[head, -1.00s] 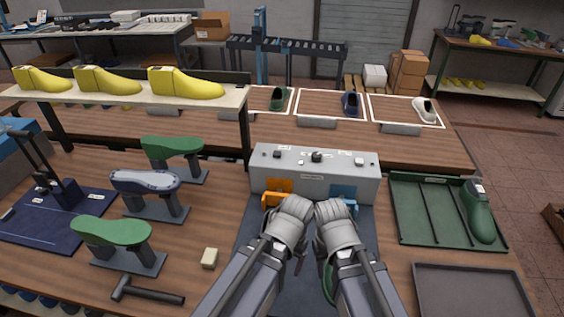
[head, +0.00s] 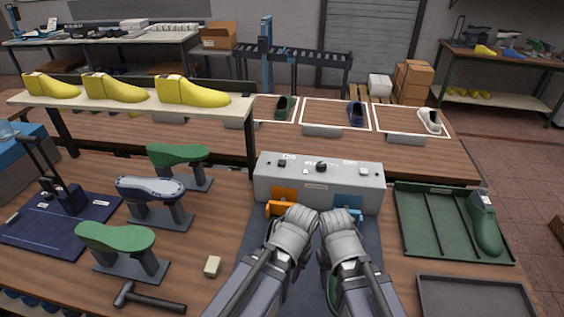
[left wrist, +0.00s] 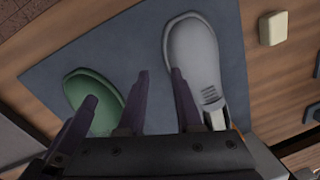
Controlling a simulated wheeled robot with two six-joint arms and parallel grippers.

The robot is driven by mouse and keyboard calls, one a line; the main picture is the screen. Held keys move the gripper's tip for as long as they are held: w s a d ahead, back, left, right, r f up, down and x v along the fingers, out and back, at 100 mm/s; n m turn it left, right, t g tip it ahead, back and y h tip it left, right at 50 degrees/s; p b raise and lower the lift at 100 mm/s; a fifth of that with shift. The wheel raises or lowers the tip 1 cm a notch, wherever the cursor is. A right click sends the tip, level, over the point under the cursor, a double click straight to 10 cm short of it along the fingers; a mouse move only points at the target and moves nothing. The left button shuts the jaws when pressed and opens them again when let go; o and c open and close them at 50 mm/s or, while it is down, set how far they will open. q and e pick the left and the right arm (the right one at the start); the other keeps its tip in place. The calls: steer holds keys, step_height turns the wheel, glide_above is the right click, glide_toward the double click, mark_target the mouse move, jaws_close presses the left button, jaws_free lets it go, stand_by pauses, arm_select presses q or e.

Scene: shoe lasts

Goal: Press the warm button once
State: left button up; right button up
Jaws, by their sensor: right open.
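A grey control box (head: 270,185) stands behind the mat. Its top carries a black knob (head: 321,166), a dark button (head: 282,162) and a pale button (head: 364,172). The labels are too small to read, so I cannot tell which is the warm button. My left gripper (head: 300,216) and right gripper (head: 335,220) are side by side just in front of the box. Their fingertips are largely hidden in the head view. The left wrist view shows my left fingers (left wrist: 158,75) apart and empty.
A blue-grey mat (left wrist: 120,45) under my arms bears a green shape (left wrist: 92,90) and a grey shoe-like shape (left wrist: 195,55). Shoe lasts on stands (head: 115,240) and a hammer (head: 150,300) are left. A green tray (head: 415,240) with a last is right. A shelf (head: 215,103) stands back left.

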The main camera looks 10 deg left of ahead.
arm_select(q)
jaws_close()
stand_by(1.1)
